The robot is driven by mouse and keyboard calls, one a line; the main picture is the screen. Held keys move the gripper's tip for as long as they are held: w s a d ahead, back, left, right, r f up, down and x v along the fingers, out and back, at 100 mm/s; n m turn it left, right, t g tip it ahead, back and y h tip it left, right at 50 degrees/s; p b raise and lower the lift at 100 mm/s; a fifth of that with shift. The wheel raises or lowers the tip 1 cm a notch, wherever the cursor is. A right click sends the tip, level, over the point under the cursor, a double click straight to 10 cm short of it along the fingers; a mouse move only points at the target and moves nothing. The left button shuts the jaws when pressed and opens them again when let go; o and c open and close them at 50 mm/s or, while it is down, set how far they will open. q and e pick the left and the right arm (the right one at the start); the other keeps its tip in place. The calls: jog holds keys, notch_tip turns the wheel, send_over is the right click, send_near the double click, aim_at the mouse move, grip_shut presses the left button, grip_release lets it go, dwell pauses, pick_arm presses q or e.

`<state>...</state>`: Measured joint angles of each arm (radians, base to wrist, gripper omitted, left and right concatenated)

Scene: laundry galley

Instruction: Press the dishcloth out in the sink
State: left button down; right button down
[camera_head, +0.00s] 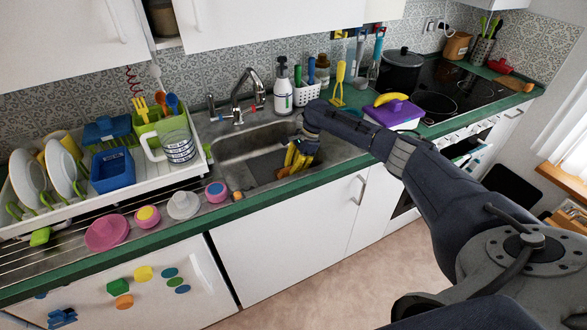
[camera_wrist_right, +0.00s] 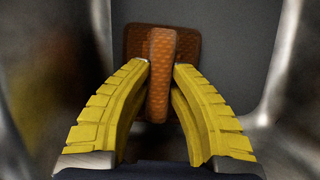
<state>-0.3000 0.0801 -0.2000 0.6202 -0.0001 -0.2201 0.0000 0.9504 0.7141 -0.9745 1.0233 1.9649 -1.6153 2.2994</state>
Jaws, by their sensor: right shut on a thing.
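The sink (camera_head: 232,146) is a grey metal basin in the counter, in the middle of the head view. My right gripper (camera_head: 297,161) reaches down into its right side, with yellow ribbed fingers. The dishcloth (camera_head: 283,173) is orange-brown and low in the basin under the fingers. In the wrist view the dishcloth (camera_wrist_right: 137,45) shows a waffle texture, with a raised part standing between the fingertips. My right gripper (camera_wrist_right: 161,68) is shut on this raised part. Whether the cloth touches the basin floor is hard to tell. My left gripper is out of view.
The tap (camera_head: 240,95) stands behind the sink. A dish rack (camera_head: 60,205) with plates and a measuring jug (camera_head: 178,147) is at the left. A soap bottle (camera_head: 283,90) stands behind the sink, and a purple box (camera_head: 393,112) with a banana is at the right.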

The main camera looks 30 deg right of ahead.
aim_at(288, 167)
jog(key=shift+f, duration=0.65)
dwell(1.4)
jog(key=shift+r, duration=3.55)
notch_tip(288, 167, up, 10)
